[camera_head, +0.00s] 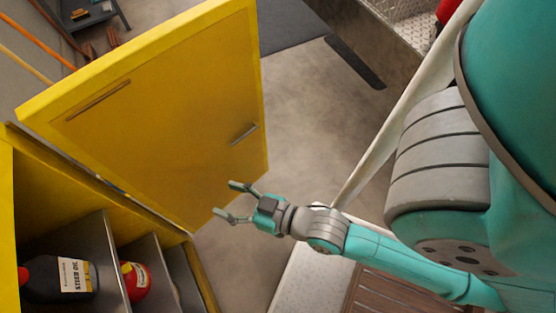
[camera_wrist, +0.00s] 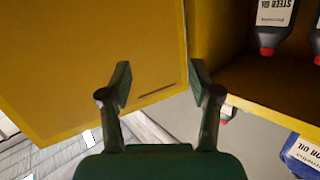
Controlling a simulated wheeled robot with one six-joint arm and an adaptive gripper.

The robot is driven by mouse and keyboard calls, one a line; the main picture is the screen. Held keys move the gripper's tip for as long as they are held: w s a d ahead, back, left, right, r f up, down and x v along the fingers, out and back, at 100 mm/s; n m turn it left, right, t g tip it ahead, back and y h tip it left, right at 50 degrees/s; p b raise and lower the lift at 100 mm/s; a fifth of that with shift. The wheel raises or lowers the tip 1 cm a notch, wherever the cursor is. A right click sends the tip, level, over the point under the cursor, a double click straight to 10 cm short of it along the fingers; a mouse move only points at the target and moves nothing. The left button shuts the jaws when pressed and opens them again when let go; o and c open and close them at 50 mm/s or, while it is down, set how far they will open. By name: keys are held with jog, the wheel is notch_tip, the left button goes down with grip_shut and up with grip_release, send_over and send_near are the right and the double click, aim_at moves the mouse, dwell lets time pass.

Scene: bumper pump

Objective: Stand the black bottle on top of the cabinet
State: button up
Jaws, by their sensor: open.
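The black bottle (camera_head: 48,280), with a red cap and a white "STEER OIL" label, is inside the open yellow cabinet (camera_head: 70,190) at the lower left of the head view. A black bottle with the same label and a red cap (camera_wrist: 274,24) shows at the upper right of the wrist view. My gripper (camera_head: 227,199) is open and empty, in front of the open cabinet door and apart from the bottle. In the wrist view its two fingers (camera_wrist: 160,76) are spread before the yellow door. I cannot make out the cabinet's top surface clearly.
The yellow door (camera_head: 165,110) stands wide open beside my gripper. A red container (camera_head: 134,280) is in the cabinet beyond a grey divider. Another dark bottle (camera_wrist: 317,40) is cut off at the wrist view's right edge. Open floor (camera_head: 310,120) lies right of the door.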

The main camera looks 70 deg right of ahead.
jog(key=s+d+g, duration=0.1)
jog(key=s, duration=1.4)
jog(key=shift+s+d+f+n+h, duration=0.2)
jog(key=shift+s+d+n+h, duration=0.05)
jog(key=shift+s+n+h, duration=0.15)
